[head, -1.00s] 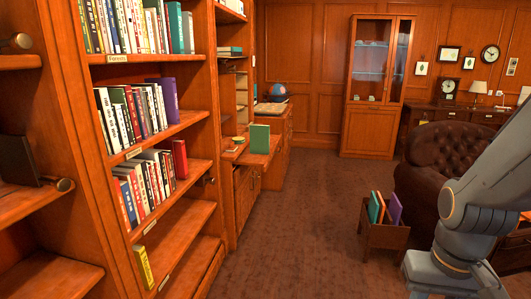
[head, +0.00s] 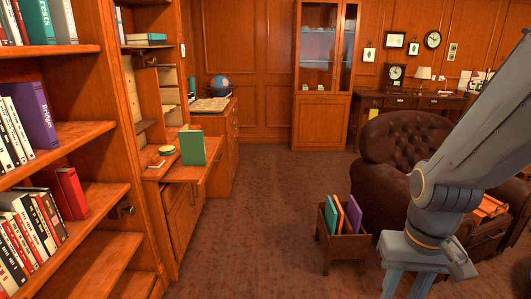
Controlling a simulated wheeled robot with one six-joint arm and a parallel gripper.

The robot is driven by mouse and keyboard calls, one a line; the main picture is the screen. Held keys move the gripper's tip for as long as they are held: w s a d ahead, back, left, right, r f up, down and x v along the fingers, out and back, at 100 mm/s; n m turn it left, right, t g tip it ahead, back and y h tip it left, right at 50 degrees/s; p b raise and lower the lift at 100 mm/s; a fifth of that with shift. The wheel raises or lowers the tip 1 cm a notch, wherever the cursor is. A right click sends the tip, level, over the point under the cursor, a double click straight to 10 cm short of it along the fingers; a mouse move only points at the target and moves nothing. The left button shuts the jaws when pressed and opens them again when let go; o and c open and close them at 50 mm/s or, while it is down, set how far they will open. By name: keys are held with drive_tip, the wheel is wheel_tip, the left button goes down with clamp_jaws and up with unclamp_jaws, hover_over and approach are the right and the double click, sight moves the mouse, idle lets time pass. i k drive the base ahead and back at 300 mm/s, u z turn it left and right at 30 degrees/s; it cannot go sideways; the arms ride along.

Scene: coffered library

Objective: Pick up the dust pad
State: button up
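I cannot make out the dust pad for sure. A small round green-yellow item (head: 166,150) lies on the fold-down desk shelf (head: 205,172) at the left middle. A small flat item (head: 156,164) lies just in front of it, too small to identify. A green book (head: 193,148) stands upright to their right on the same shelf. My grey arm fills the right side of the head view, well apart from the shelf.
Bookshelves (head: 100,190) line the left side. A small wooden crate of books (head: 342,250) stands on the carpet, with a brown leather armchair (head: 385,150) behind it. A glass-door cabinet (head: 320,122) stands at the back. The carpet (head: 255,215) between desk and crate is clear.

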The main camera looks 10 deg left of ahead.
sight(157, 162)
drive_tip(key=u, duration=0.1)
drive_tip(key=i, duration=1.8)
drive_tip(key=u, duration=1.05)
drive_tip(key=i, duration=1.65)
drive_tip(key=u, duration=0.9)
drive_tip(key=i, duration=0.7)
drive_tip(key=u, duration=0.05)
